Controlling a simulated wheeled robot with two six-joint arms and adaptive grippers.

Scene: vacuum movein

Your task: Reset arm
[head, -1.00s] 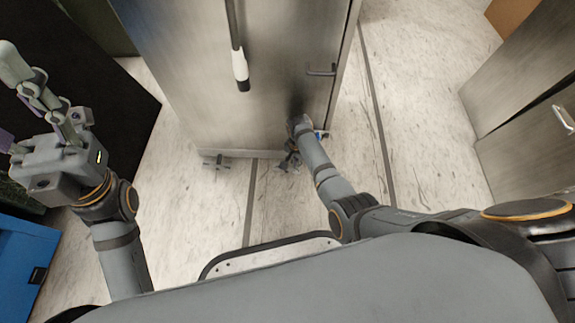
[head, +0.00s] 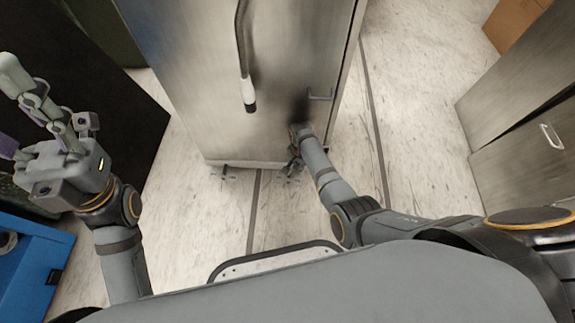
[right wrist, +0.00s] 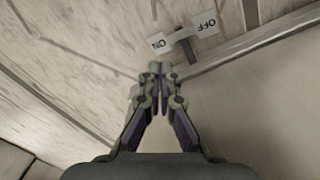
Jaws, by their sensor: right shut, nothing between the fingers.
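My right arm reaches forward and down in the head view. Its gripper (head: 294,168) is small there, low by the front of a steel cabinet (head: 200,90). In the right wrist view the right gripper's fingertips (right wrist: 160,72) meet with nothing between them.
A blue box (head: 30,270) is at lower left. Another steel cabinet (head: 530,120) and a cardboard box (head: 515,20) are at right. Floor (head: 420,150) between the cabinets is clear.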

